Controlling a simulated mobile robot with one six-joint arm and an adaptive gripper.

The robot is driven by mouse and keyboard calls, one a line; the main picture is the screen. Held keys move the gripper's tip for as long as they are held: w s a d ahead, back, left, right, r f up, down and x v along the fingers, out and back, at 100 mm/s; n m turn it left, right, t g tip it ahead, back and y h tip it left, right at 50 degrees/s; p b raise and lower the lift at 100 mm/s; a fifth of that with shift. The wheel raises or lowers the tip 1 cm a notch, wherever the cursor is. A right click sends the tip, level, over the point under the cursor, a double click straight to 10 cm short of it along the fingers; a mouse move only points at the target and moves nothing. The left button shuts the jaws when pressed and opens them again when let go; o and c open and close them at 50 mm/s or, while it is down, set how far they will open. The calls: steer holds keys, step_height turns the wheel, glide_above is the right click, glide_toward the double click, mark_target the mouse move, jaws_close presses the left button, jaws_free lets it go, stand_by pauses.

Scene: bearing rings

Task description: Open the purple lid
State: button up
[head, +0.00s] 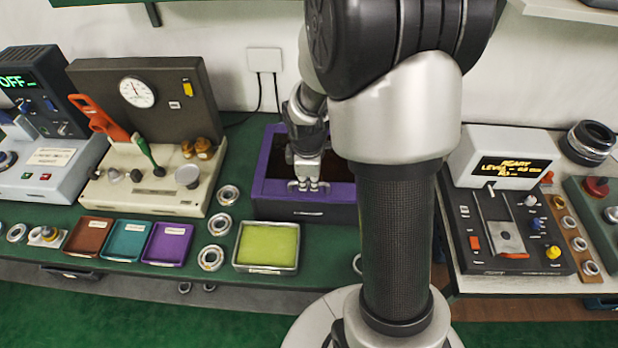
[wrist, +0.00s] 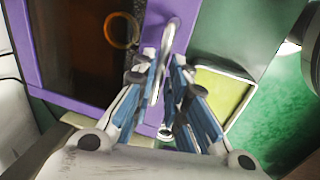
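The purple lid (head: 266,163) is a purple frame around a dark window, lying flat on a low box on the green bench. It also shows in the wrist view (wrist: 151,32), with the dark window at left. A thin metal handle (wrist: 174,35) rises from the frame's front strip. My gripper (head: 308,186) is low over the lid's front edge. In the wrist view, my gripper's fingertips (wrist: 166,60) are close together, one on each side of the handle. Whether they press on it is hard to tell. The handle's lower end is partly hidden between the fingers.
A yellow-green tray (head: 266,247) lies in front of the box, with metal rings (head: 220,225) beside it. Purple, teal and brown trays sit farther left. A beige console (head: 150,185) stands left of the box. My arm hides the area right of it.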

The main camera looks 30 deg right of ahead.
jaws_close()
steer(key=shift+r, duration=0.1)
stand_by(0.3)
